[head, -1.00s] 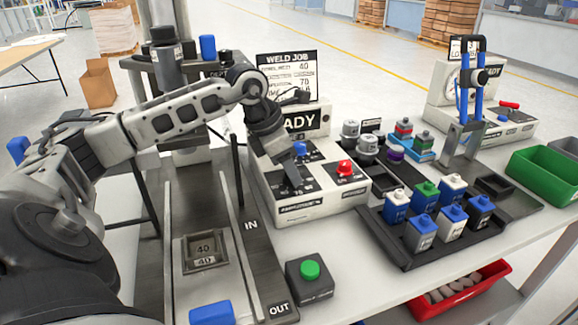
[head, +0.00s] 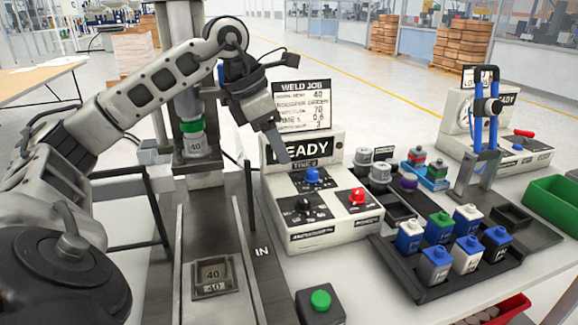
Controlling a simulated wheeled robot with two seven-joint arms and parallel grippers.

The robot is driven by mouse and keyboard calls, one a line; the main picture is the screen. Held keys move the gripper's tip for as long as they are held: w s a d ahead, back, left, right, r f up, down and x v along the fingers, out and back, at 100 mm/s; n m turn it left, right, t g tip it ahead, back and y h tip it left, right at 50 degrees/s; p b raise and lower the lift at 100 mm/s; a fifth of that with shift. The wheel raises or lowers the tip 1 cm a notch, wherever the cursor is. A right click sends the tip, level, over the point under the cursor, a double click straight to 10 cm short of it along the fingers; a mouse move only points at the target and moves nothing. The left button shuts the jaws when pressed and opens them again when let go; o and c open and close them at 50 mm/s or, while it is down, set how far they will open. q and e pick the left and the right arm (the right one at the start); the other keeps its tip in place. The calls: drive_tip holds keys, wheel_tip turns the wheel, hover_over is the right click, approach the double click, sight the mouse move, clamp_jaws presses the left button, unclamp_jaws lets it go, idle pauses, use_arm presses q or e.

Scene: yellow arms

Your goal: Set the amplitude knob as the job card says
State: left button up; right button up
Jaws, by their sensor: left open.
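The control box (head: 330,222) stands mid-bench with a black knob (head: 304,204) at front left, a blue knob (head: 312,176) behind it and a red knob (head: 357,196) at right. Dial marks ring the black knob; its exact setting is too small to read. The job card (head: 302,105) stands behind, headed WELD JOB, with 40, 70 and 0.6 among its lines. My left gripper (head: 278,150) is open, pointing down in front of the READY display, above and left of the knobs, touching none. My right gripper is out of view.
A black tray (head: 408,284) of coloured-top blocks sits right of the box. A green button (head: 320,300) is in front. A press with a green-banded cylinder (head: 191,135) stands at left. A green bin (head: 556,203) is at far right.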

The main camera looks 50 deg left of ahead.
use_arm(q)
drive_tip(key=shift+v, duration=1.45)
